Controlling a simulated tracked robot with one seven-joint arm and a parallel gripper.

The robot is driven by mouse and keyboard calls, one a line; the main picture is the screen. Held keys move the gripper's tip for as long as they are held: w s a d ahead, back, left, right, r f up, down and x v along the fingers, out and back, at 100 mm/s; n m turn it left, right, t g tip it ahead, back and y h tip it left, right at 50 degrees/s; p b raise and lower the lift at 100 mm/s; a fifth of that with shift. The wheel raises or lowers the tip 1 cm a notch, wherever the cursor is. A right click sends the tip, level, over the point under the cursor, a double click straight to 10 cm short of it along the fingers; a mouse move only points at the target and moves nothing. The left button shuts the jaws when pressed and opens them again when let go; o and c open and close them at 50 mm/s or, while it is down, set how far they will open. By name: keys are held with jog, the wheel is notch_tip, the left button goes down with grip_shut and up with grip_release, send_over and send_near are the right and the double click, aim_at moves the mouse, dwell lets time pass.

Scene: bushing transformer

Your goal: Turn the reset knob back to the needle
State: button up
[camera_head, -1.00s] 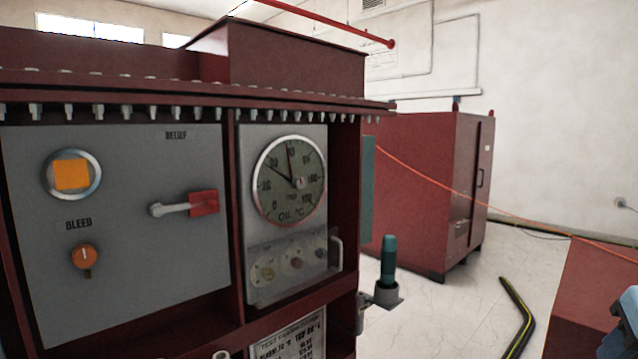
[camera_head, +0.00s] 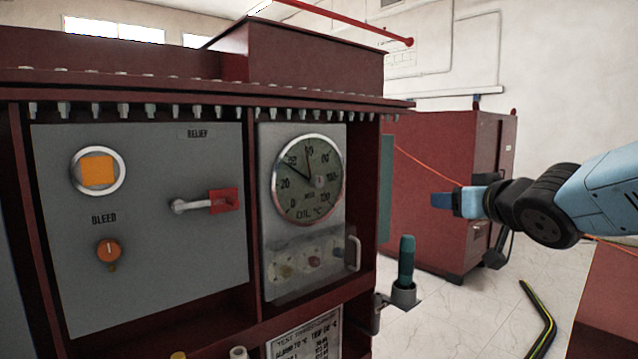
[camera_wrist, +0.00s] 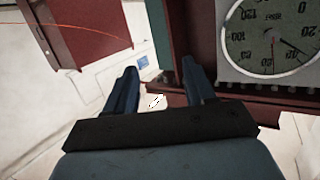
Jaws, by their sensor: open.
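The left panel carries an orange bleed knob (camera_head: 108,250), a red-ended relief lever (camera_head: 222,201) and an orange round window (camera_head: 98,170). A green-handled tool (camera_head: 406,262) stands in a holder jutting out below right of the gauge. A red cabinet (camera_head: 440,240) stands behind.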

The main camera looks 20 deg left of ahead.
aim_at(321, 182)
jog(key=s+a+r+n+g+y, duration=0.1)
jog(key=s+a+n+g+y, duration=0.2)
jog(key=a, duration=0.5)
jog(key=s+a+n+g+y, duration=0.2)
jog(key=a+y, duration=0.3)
jog(key=a, duration=0.3)
jog(key=x, duration=1.3)
jog(key=shift+w+f, duration=0.25)
